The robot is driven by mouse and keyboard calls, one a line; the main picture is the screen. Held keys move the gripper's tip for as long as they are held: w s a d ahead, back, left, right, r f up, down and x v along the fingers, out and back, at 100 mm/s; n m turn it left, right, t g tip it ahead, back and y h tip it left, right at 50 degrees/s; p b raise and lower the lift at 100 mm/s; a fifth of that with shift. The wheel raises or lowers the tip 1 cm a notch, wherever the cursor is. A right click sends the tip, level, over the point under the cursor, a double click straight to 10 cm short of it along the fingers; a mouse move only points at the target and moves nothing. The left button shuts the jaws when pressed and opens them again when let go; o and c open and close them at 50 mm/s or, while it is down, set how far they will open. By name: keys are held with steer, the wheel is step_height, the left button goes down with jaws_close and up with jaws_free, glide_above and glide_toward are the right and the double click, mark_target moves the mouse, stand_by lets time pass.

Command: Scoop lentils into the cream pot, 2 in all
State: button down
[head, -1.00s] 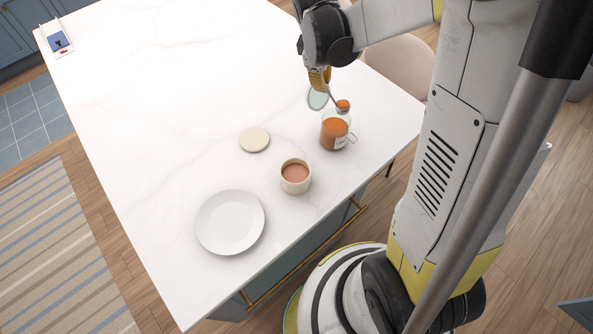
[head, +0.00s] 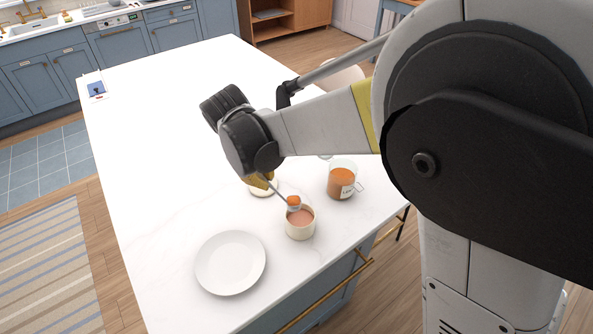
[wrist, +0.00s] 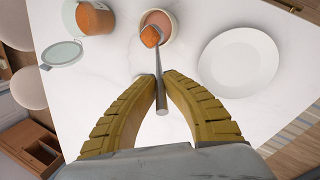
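My gripper (wrist: 160,82) is shut on the handle of a scoop (wrist: 159,92). The scoop's bowl holds a heap of orange lentils (head: 294,200). In the head view the loaded bowl is at the back rim of the cream pot (head: 300,230); in the wrist view it overlaps the edge of the pot (wrist: 169,20). I cannot tell how high above the pot it is. The pot shows a pinkish-brown inside. The labelled glass jar of orange lentils (head: 341,182) stands open behind and right of the pot; it also shows in the wrist view (wrist: 95,19).
An empty white plate (head: 230,262) lies left of the pot. A glass lid (wrist: 62,54) lies beside the jar. A small card (head: 95,88) is at the far left. The marble counter's left side is clear.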

steer(key=d, duration=0.1)
steer(key=d+y, duration=0.1)
steer(key=f+y, duration=0.1)
steer(key=shift+w+d+f+p, duration=0.1)
steer(key=shift+w+d+p, duration=0.2)
steer(key=shift+d, duration=0.1)
steer(key=w+d+m+g+y+b, duration=0.1)
steer(key=d+y+b, duration=0.3)
steer(key=d+y, duration=0.55)
steer(key=d+f+m+y+b, duration=0.2)
steer(key=d+f+y+b, duration=0.6)
steer(key=b, duration=1.3)
steer(key=shift+w+d+f+y+b, duration=0.2)
steer(key=shift+w+d+y+b, duration=0.2)
steer(key=shift+d+y, duration=0.55)
steer(key=shift+a, duration=0.25)
stand_by(0.5)
